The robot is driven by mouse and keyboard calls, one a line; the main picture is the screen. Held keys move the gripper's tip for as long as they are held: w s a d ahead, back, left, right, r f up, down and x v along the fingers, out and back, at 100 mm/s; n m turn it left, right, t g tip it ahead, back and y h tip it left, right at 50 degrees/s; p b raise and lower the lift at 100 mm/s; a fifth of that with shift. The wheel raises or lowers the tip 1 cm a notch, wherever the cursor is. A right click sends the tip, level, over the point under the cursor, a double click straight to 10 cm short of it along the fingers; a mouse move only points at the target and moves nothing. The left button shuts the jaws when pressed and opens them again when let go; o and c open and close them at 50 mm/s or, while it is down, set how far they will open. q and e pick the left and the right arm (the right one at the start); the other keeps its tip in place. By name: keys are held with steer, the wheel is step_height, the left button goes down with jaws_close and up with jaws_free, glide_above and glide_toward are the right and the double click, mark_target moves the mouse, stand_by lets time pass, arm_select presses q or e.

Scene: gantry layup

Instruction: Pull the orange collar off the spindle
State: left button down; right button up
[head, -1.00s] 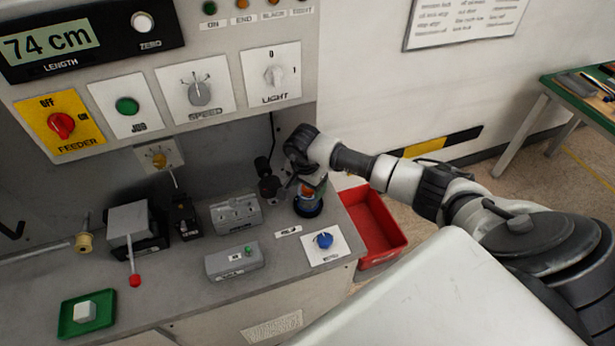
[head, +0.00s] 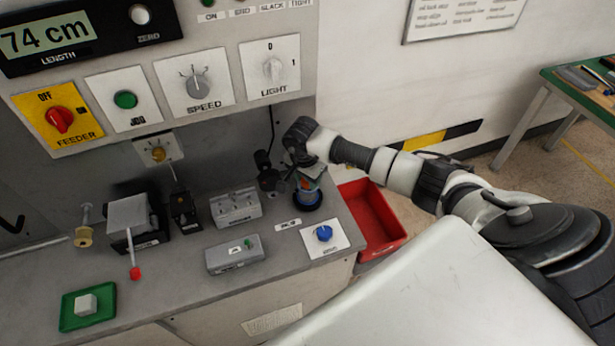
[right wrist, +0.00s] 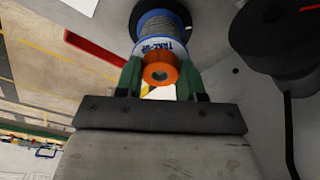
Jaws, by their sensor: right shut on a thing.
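The orange collar (right wrist: 160,72) sits at the end of the spindle in the right wrist view, in front of a spool (right wrist: 160,30) with a blue rim and grey winding. The spindle itself is mostly hidden by the spool and collar. My right gripper (right wrist: 159,80) has its green fingers on both sides of the collar and is shut on it. In the head view the right gripper (head: 309,177) is above the spool (head: 307,198) at the right end of the bench, and the collar is mostly hidden there. My left gripper is not in view.
A red bin (head: 372,222) stands right of the bench. A blue knob (head: 324,233) lies in front of the spool, grey boxes (head: 235,206) to its left. A dark round part (right wrist: 275,35) is close by in the right wrist view.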

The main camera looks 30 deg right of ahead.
steer(key=shift+r+p, duration=0.65)
steer(key=shift+r, duration=0.85)
steer(key=shift+r+p, duration=0.85)
steer(key=shift+r, duration=0.9)
